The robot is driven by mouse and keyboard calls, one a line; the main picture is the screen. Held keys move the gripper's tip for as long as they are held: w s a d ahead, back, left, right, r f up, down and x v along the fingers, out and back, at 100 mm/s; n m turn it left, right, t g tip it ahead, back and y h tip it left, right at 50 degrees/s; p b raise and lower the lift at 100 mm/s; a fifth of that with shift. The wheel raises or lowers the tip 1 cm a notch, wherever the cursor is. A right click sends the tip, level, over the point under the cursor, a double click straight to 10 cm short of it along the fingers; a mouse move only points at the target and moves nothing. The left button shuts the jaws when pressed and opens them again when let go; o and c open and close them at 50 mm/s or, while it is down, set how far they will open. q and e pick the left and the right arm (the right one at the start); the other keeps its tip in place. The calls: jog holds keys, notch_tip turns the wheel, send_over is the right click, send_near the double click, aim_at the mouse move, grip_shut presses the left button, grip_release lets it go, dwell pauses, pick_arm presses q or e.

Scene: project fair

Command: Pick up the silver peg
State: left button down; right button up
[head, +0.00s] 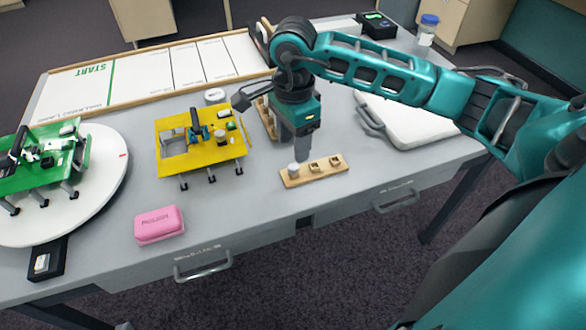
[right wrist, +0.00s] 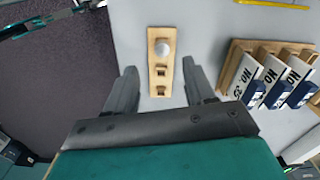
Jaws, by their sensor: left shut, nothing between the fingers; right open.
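The silver peg (right wrist: 162,48) is a short, pale round piece. It stands at one end of a small wooden block (right wrist: 153,78), which shows two more fittings. In the head view the peg (head: 294,169) is at the block's left end, on the grey table. My right gripper (head: 303,155) points down just above and behind the block. In the right wrist view its fingers (right wrist: 159,68) are wide apart and empty, with the peg ahead, a little beyond the fingertips. My left gripper (right wrist: 90,5) shows only in part at the top left of the right wrist view, away from the peg.
A yellow board (head: 205,165) on legs stands left of the block. A pink case (head: 159,225) lies near the front edge. A wooden rack with labelled pieces (right wrist: 225,80) is behind the block. A white case (head: 415,125) lies to the right.

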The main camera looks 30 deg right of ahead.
aim_at(293, 166)
notch_tip(293, 166, down, 7)
jog(key=shift+w+r, duration=0.1)
grip_shut()
dwell(0.8)
